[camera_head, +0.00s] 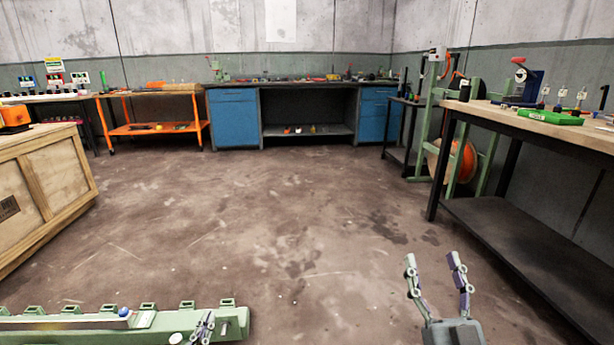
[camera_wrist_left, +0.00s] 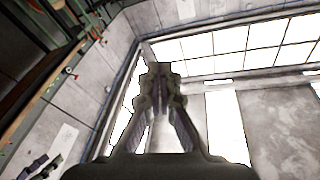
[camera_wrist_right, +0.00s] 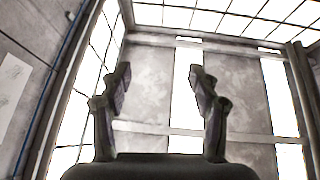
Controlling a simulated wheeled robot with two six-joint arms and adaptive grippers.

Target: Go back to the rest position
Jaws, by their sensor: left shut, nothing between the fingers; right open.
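My left gripper (camera_head: 206,322) is at the bottom of the head view, in front of a pale green bar-shaped fixture (camera_head: 190,325). Its fingers are together and empty, as the left wrist view (camera_wrist_left: 160,75) shows. My right gripper (camera_head: 436,262) is at the lower right of the head view, over the bare floor, with its two fingers pointing up and apart. The right wrist view (camera_wrist_right: 160,85) shows nothing between them. Both wrist views look up toward walls and bright windows.
A wooden crate (camera_head: 50,190) stands at the left. A workbench (camera_head: 500,115) with tools and a green tray (camera_head: 550,117) stands at the right. A blue-drawered bench (camera_head: 232,118) and an orange cart (camera_head: 155,129) stand at the back. The floor (camera_head: 240,200) between is clear.

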